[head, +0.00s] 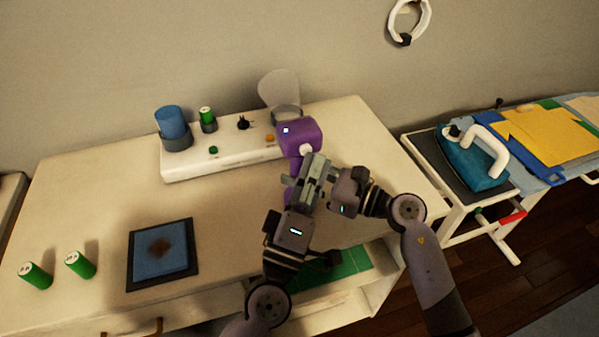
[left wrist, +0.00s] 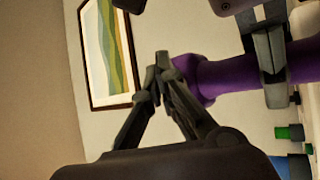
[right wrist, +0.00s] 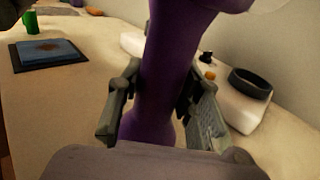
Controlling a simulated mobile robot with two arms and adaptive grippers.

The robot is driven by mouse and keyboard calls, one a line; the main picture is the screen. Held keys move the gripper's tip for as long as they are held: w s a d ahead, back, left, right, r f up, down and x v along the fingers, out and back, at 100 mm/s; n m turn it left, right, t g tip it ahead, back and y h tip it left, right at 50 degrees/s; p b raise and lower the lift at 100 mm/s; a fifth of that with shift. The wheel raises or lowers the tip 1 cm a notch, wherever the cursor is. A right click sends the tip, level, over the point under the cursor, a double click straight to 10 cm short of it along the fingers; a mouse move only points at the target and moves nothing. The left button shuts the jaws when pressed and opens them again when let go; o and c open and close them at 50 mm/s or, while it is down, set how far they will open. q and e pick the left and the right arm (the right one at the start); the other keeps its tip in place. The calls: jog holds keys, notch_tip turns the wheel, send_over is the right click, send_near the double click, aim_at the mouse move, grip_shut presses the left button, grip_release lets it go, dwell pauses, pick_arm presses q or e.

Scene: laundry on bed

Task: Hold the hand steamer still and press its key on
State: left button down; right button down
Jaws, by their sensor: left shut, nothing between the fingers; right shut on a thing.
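The purple hand steamer (head: 299,133) is upright above the front of the white shelf unit. A small white round part (head: 306,150) shows on its near side; I cannot tell if this is the key. My right gripper (head: 312,178) is shut around its handle, which also shows between the fingers in the right wrist view (right wrist: 168,75). My left gripper (head: 298,192) is shut and empty. In the left wrist view its closed tips (left wrist: 162,60) are right beside the handle end (left wrist: 210,78); I cannot tell if they touch. The grippers partly hide the handle in the head view.
A dark tray (head: 135,265) with a stained blue cloth (head: 160,252) and two green cylinders (head: 80,264) lie left. A teal iron (head: 470,160) stands right.

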pick_arm(q)
jog(key=s+d, duration=0.2)
jog(key=s, duration=0.3)
jog(key=shift+s, duration=0.4)
pick_arm(e)
jog(key=c, duration=1.1)
grip_release()
jog(key=shift+o, duration=0.2)
jog(key=v, duration=1.2)
